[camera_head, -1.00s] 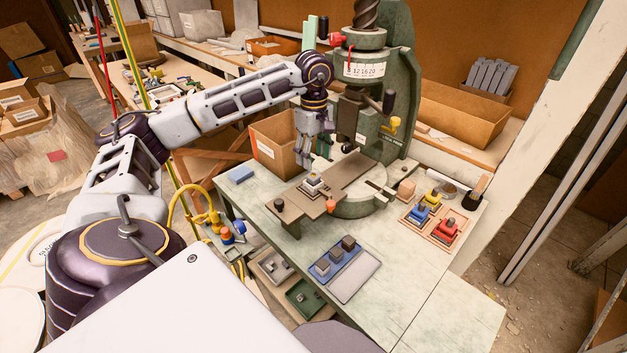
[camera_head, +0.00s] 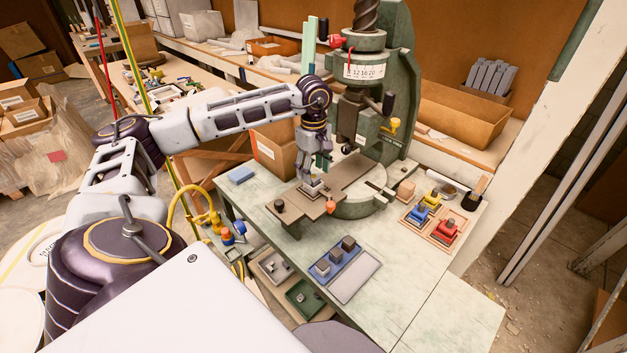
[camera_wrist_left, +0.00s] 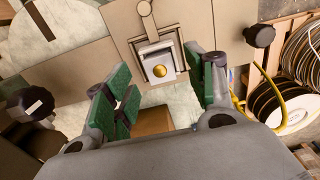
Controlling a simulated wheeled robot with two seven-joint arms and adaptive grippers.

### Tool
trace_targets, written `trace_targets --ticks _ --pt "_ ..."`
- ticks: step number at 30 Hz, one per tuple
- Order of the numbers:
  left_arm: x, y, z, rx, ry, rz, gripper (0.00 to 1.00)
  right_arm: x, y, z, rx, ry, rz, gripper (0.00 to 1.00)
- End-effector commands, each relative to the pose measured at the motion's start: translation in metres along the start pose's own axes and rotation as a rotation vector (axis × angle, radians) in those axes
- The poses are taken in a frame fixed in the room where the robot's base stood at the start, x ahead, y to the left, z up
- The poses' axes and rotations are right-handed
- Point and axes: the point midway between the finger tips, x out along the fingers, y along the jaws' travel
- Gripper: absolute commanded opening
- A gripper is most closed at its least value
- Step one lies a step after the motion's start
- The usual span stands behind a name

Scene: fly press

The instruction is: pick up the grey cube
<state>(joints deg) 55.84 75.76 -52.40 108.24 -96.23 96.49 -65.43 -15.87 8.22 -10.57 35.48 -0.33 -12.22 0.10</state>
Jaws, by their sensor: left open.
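A grey cube (camera_wrist_left: 158,72) with a round gold spot on top sits in a square metal nest on the press's base plate. In the left wrist view it lies just beyond and between my fingertips, apart from both. My left gripper (camera_wrist_left: 162,92) is open, with green pads on its fingers. In the head view my left gripper (camera_head: 314,172) points down close over the nest and hides most of the cube there. My right gripper is not in view.
The green fly press (camera_head: 397,100) rises right behind my left gripper. A cardboard box (camera_head: 275,150) stands behind and to the left. A blue block (camera_head: 240,174) and a wooden tray with yellow, blue and red pieces (camera_head: 430,220) are on the table. The table's front right (camera_head: 435,290) is clear.

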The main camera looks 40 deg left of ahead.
Motion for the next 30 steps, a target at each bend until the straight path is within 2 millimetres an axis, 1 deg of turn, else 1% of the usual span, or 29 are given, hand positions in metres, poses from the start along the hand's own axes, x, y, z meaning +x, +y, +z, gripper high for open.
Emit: trace_targets --ticks 3,7,21,22,23,30 --pt "0.013 0.000 0.000 -0.001 0.001 -0.002 0.55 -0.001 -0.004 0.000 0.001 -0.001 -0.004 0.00" --pt "0.020 0.000 0.000 -0.001 0.001 0.000 0.55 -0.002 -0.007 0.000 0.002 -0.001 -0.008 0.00" --pt "0.021 0.000 0.000 0.000 0.000 0.000 0.55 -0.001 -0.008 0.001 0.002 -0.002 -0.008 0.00" --pt "0.021 0.000 0.000 0.000 0.000 0.000 0.54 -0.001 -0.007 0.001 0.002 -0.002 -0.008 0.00" --pt "0.021 0.000 0.000 0.000 0.000 0.000 0.50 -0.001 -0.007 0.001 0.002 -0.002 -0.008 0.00" --pt "0.021 0.000 0.000 0.000 0.000 0.000 0.19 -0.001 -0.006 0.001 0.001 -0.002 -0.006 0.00"
